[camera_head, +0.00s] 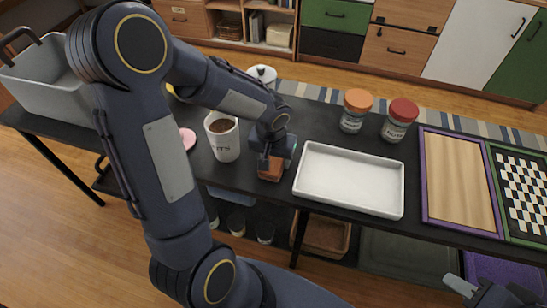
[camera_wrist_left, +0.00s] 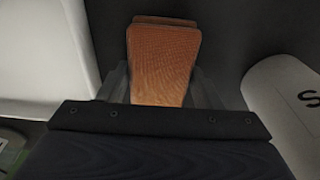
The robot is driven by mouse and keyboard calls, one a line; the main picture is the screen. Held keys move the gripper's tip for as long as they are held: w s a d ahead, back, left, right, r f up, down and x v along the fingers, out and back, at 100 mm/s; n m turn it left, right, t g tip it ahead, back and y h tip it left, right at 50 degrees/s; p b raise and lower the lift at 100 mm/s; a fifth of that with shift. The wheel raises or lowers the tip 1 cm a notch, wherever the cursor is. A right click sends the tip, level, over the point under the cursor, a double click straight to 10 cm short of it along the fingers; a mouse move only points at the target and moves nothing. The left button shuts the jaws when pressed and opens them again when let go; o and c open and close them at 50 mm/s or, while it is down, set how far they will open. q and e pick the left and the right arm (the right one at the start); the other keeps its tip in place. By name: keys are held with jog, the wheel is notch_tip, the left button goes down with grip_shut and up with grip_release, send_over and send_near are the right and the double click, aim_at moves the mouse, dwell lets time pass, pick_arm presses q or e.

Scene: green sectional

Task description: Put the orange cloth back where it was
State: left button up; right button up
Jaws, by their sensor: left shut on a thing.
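The orange cloth (camera_head: 271,170) is a small folded piece at the front of the dark table, between the white mug and the white tray. My left gripper (camera_head: 273,157) points down and is shut on the cloth. In the left wrist view the cloth (camera_wrist_left: 162,62) sits between the two fingers (camera_wrist_left: 160,88), with its folded layers showing. I cannot tell whether the cloth touches the table top. My right gripper (camera_head: 490,292) shows only in part at the bottom right corner, away from the table things; its fingers are not clear.
A white mug (camera_head: 224,146) with brown contents stands left of the cloth. A white tray (camera_head: 349,180) lies right of it. Jars with orange (camera_head: 357,103) and red (camera_head: 402,111) lids stand behind the tray. A wooden board (camera_head: 460,185) and a checkered board (camera_head: 522,195) lie further right. A grey bin (camera_head: 50,90) stands far left.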

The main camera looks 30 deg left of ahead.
aim_at(272, 163)
pick_arm(q)
jog(key=shift+f+b, duration=0.25)
jog(key=shift+b, duration=0.05)
jog(key=o, duration=1)
jog(key=shift+r, duration=0.1)
jog(key=shift+r+p, duration=0.45)
jog(key=shift+r, duration=0.05)
notch_tip(272, 163, up, 11)
jog(key=s+p, duration=0.2)
jog(key=s+d+r+t+h, duration=0.1)
jog(key=s, duration=0.4)
jog(key=s+d+r+t+h, duration=0.1)
jog(key=s+r, duration=0.1)
jog(key=s, duration=0.3)
jog(key=s+d+r+m+t+h, duration=0.1)
jog(key=s+d+r+t+h, duration=0.1)
jog(key=s, duration=0.2)
jog(key=shift+s, duration=0.4)
